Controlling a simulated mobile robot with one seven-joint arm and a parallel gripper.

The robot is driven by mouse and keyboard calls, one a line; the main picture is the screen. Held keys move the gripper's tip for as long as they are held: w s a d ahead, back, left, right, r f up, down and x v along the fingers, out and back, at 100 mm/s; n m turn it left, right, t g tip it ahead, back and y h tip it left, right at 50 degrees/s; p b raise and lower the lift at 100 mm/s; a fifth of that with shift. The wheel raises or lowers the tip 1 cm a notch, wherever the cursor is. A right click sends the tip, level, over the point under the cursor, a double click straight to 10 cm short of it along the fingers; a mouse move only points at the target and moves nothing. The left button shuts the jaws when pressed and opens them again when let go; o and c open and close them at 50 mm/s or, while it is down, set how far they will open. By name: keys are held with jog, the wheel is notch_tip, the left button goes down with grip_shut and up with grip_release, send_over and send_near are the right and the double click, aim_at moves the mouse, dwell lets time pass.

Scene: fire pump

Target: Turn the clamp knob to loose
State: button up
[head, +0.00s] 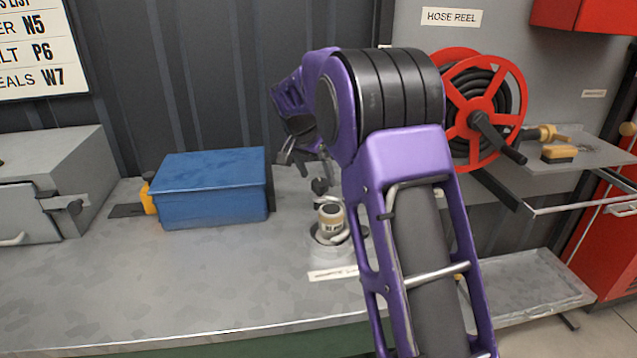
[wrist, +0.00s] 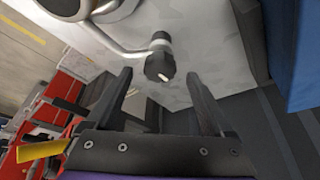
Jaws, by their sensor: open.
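The black clamp knob (wrist: 160,66) has a pale mark on its face and sits at the end of a bent metal rod (wrist: 120,48) in the wrist view. In the head view the knob (head: 319,186) stands above a small labelled cylinder (head: 331,218) on a round base on the bench. My gripper (wrist: 158,76) is open, with one fingertip on either side of the knob in the wrist view. Gaps show on both sides, and no touch is visible. In the head view my gripper (head: 303,163) is just above the knob, partly hidden by my arm.
A blue box (head: 212,188) stands on the grey bench (head: 200,290) left of the clamp. A grey metal case (head: 55,185) is farther left. A red hose reel (head: 484,107) hangs at the right. The bench front is clear.

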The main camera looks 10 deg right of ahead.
jog(key=shift+x, duration=1.25)
jog(key=c, duration=1.4)
jog(key=shift+o, duration=0.2)
